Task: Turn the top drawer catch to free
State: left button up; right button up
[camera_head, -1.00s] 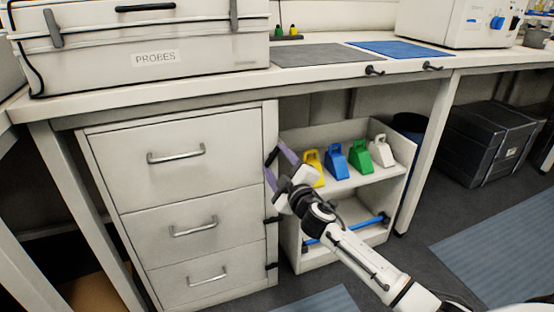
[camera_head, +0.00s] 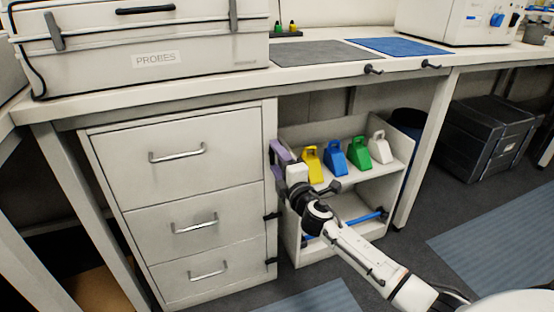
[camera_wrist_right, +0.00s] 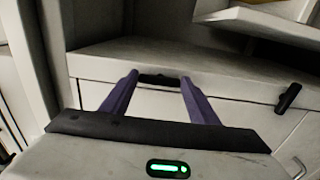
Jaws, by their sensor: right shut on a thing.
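My right gripper (camera_head: 275,161), with purple fingers, is at the right edge of the top drawer (camera_head: 170,155). In the right wrist view its fingertips (camera_wrist_right: 158,80) are shut on the black top drawer catch (camera_wrist_right: 158,79), one finger at each end. This catch lies across the picture, while another catch (camera_wrist_right: 288,97) stands steeply tilted there. In the head view the gripper largely hides the top catch. The middle catch (camera_head: 272,216) and bottom catch (camera_head: 271,262) lie level across the drawer edges. The top drawer looks closed. My left gripper is out of view.
An open shelf unit (camera_head: 350,186) with yellow, blue, green and white scoop-like items stands right of the drawers, close to my right arm. The bench top (camera_head: 310,75) overhangs above. A black case (camera_head: 487,140) stands on the floor at right.

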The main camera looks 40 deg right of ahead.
jog(key=shift+f, duration=0.1)
dwell(0.3)
jog(key=o, duration=1)
jog(key=shift+o, duration=0.2)
pick_arm(q)
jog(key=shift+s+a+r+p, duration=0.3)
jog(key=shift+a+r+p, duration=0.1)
jog(key=shift+p, duration=0.35)
pick_arm(e)
jog(key=v, duration=1)
jog(key=shift+s, duration=0.15)
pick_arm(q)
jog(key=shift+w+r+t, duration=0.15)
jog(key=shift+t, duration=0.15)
pick_arm(e)
jog(key=shift+a, duration=0.1)
